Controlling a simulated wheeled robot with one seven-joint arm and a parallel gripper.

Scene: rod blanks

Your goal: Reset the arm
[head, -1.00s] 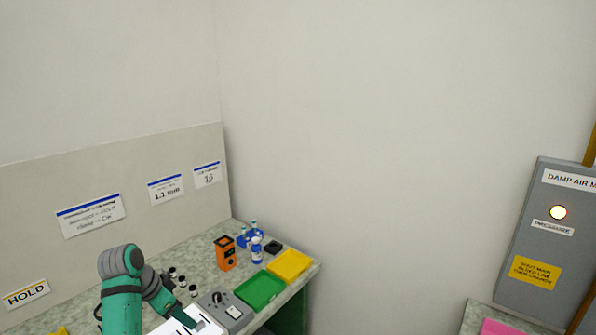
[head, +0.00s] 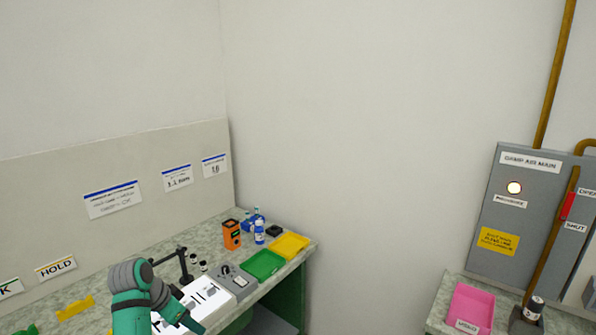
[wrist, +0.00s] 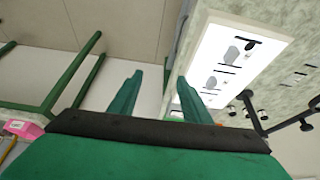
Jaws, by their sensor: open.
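My arm (head: 130,311) shows in green and grey at the bottom left of the head view, bent over the near part of the bench. Its end runs down toward the bottom edge, and the fingertips cannot be made out there. In the wrist view my gripper (wrist: 158,92) has two green fingers spread apart with nothing between them. A white board (wrist: 235,62) with dark shapes lies to the right of the fingers in that view; it also shows beside my arm in the head view (head: 207,300).
The bench (head: 150,262) holds a grey box (head: 236,283), green tray (head: 264,263), yellow tray (head: 290,244), orange device (head: 231,235), blue bottle (head: 259,233) and black stand (head: 184,266). At right are a pink tray (head: 471,308) and grey panel (head: 522,225) with a lit lamp.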

